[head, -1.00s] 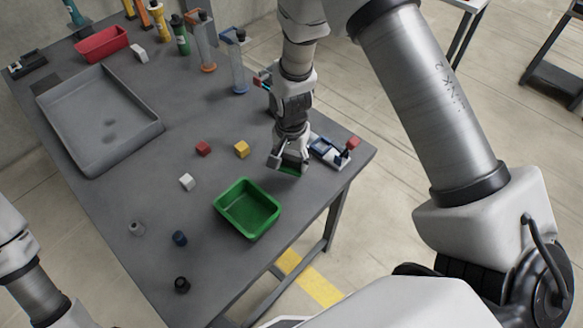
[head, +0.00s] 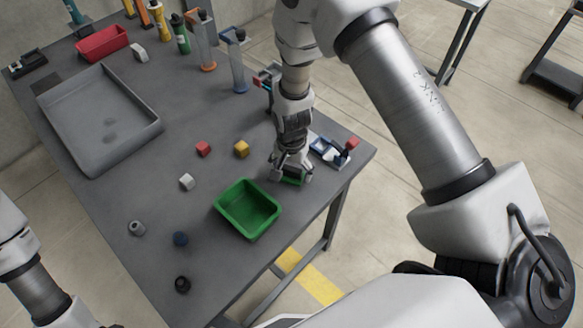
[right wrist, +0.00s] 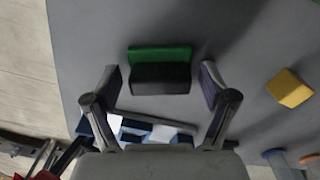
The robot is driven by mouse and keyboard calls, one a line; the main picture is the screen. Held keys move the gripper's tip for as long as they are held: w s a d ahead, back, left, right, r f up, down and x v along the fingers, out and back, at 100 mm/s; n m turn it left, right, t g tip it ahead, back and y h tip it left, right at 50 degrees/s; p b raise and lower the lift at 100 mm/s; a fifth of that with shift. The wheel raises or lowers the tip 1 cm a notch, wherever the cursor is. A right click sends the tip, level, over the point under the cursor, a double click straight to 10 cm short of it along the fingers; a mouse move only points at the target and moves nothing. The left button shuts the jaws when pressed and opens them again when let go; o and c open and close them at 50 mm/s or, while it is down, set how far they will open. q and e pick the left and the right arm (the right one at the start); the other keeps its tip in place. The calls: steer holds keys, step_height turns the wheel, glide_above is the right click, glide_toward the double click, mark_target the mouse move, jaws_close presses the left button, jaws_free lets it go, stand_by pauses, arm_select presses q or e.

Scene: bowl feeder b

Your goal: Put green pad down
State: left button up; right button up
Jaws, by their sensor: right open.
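The green pad (right wrist: 160,54), with a dark block-like part (right wrist: 160,78) on its near side, is at the table's right end. It also shows in the head view as a green strip (head: 291,181) under my right gripper (head: 291,176), partly hidden by the fingers. In the right wrist view my right gripper (right wrist: 160,84) is open, one finger on each side of the pad with a gap on both sides. The pad appears to rest on the grey table (right wrist: 90,30). My left arm shows at the lower left of the head view, but its gripper is out of view.
A green bin (head: 248,208) stands just left of my right gripper. A blue-white fixture (head: 325,149) is close on the right, near the table edge. A grey tray (head: 100,120) lies far left.

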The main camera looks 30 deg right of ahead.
mark_target(292, 168)
steer(key=shift+r, duration=0.35)
steer(key=shift+w+r, duration=0.1)
steer(key=shift+r, duration=0.25)
step_height(292, 168, up, 11)
steer(key=b, duration=0.2)
